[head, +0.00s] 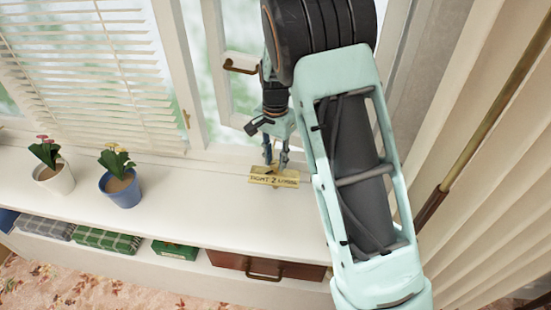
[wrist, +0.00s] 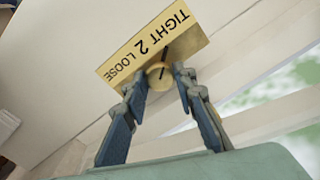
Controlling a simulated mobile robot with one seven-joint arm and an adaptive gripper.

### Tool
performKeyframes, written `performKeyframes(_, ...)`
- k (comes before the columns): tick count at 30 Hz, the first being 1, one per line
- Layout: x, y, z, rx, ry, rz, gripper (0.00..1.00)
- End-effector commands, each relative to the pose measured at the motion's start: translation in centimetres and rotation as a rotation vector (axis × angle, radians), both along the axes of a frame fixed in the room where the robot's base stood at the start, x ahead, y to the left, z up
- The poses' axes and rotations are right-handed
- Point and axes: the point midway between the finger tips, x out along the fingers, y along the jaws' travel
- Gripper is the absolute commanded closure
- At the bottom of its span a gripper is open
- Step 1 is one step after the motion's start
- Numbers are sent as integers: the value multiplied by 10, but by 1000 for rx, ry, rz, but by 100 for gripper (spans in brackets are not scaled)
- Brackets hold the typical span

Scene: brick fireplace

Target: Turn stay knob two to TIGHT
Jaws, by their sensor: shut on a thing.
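A brass plate (head: 290,182) lettered TIGHT 2 LOOSE lies on the white windowsill in the head view. The same plate fills the upper middle of the wrist view (wrist: 190,42), with TIGHT at upper right and LOOSE at lower left. The small round brass knob (wrist: 157,75) sits at the plate's edge by the 2, with a dark line on it. My gripper (head: 276,162) points down at the plate. In the wrist view my gripper (wrist: 161,80) has a fingertip on either side of the knob and is shut on it. The knob's exact pointing is hard to tell.
Flowerpots, one white (head: 54,178) and one blue (head: 122,188), stand left on the sill. The window frame with a brass handle (head: 240,66) is behind my arm. A curtain (head: 490,190) hangs at right. The sill between blue pot and plate is clear.

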Motion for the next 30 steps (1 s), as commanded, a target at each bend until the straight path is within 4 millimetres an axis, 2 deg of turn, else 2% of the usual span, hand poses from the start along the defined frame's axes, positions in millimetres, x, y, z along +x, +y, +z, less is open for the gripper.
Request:
performKeyframes(12, 2, 0, 1, 0, -5, -8, 99)
performKeyframes(13, 2, 0, 1, 0, -5, -8, 74)
performKeyframes(18, 1, 0, 1, 1, -3, -7, 57)
performKeyframes(26, 1, 0, 1, 0, -1, -7, 57)
performKeyframes(30, 1, 0, 12, 1, -4, -7, 57)
